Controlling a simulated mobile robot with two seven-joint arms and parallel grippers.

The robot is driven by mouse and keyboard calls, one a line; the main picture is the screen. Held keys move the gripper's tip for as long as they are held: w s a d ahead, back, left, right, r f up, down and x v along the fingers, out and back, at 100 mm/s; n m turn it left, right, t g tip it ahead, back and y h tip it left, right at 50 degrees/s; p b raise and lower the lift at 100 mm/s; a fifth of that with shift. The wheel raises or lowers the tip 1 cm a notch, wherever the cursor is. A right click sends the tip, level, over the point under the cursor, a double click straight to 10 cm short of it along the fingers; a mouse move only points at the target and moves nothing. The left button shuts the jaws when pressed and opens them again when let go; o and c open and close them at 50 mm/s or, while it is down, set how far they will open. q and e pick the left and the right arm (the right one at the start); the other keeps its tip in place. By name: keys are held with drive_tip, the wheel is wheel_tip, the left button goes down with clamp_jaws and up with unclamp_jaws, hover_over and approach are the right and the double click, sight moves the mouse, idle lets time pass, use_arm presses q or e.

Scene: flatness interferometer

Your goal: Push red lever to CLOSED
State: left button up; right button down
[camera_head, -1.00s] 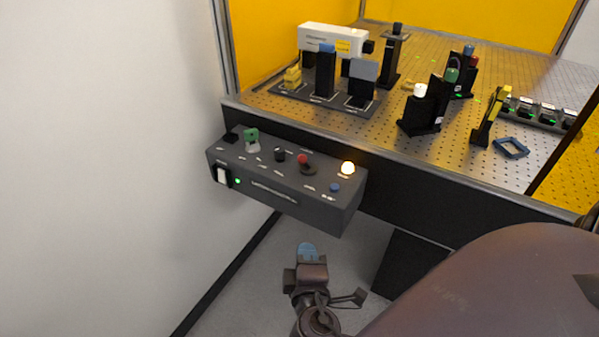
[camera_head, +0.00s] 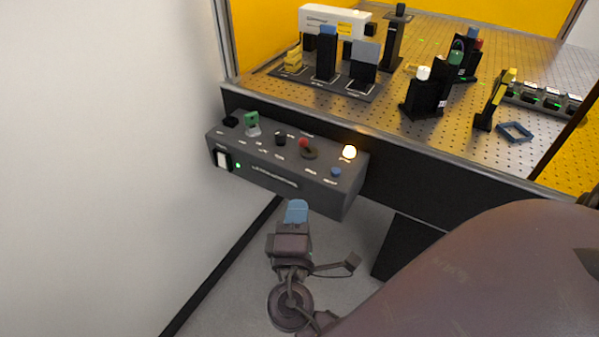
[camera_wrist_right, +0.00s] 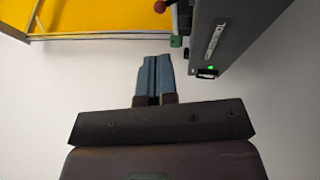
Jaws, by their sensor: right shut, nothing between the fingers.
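The red lever (camera_head: 304,143) stands on top of the dark control box (camera_head: 270,175) fixed at the front of the optical table. Its red knob (camera_wrist_right: 160,6) also shows at the top edge of the right wrist view. My right gripper (camera_head: 296,208) is in front of and below the box, apart from it. Its blue fingers (camera_wrist_right: 155,78) are shut and empty in the right wrist view. The lever's labels are too small to read. My left gripper is not in view.
The box also carries a green knob (camera_head: 251,119), a black knob (camera_head: 280,139), a lit lamp (camera_head: 349,152) and a blue button (camera_head: 335,172). Optics mounts stand on the perforated table (camera_head: 460,125) behind. A white wall (camera_head: 110,150) is on the left.

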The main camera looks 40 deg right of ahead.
sight(303, 146)
drive_tip(key=p+x, duration=0.1)
drive_tip(key=x, duration=1.1)
drive_tip(key=shift+r+p, duration=0.1)
drive_tip(key=shift+p, duration=0.3)
drive_tip(key=shift+w+d, duration=0.35)
drive_tip(key=shift+d, duration=0.05)
